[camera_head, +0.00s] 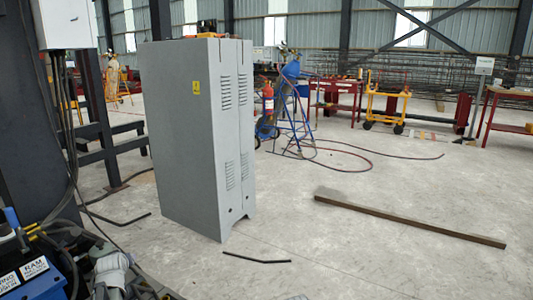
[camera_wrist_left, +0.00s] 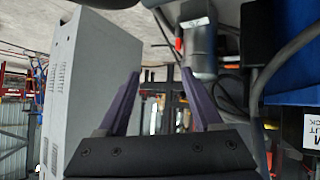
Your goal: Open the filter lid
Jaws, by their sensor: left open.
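A grey cylindrical fitting (camera_head: 112,270), which looks like the filter, stands at the bottom left in the head view, beside the blue machine. A grey cylinder (camera_wrist_left: 200,45) with a small red tab, seemingly the same filter, shows at the upper right of the left wrist view. I cannot make out its lid clearly or tell whether it is open. My left gripper (camera_wrist_left: 160,73) is open, its two purple fingers spread with nothing between them. The cylinder appears just beyond the right-hand fingertip in that view; contact is unclear. My right gripper is not in view.
A tall grey cabinet (camera_head: 190,140) stands near the machine; it also shows in the left wrist view (camera_wrist_left: 100,75). The blue machine (camera_head: 35,280) has cables and hoses around it. A long bar (camera_head: 410,218) lies on the open concrete floor at right.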

